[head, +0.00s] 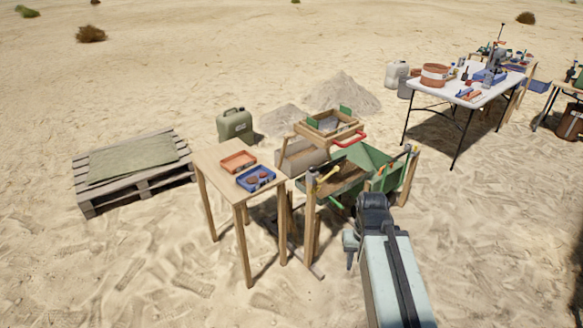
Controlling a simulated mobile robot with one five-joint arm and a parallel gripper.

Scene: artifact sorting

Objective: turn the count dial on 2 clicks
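I cannot pick out the count dial in the head view; it may be hidden or too small to make out. A green and wooden sieving stand (367,162) stands at the centre, with a red handle (350,138) on its upper wooden frame (318,128) and a yellow lever-like part (327,176) near its front left post. My arm rises from the bottom right in front of the stand. My gripper (350,247) seems to hang at the left of the arm's end, pointing down. Its fingers are too small to tell open from shut.
A small wooden table (215,175) left of the stand holds an orange tray (238,162) and a blue tray (256,179). A green jerrycan (235,126) stands behind it. A pallet (110,197) lies left. A white table (430,84) with tools stands back right. The sand in front is clear.

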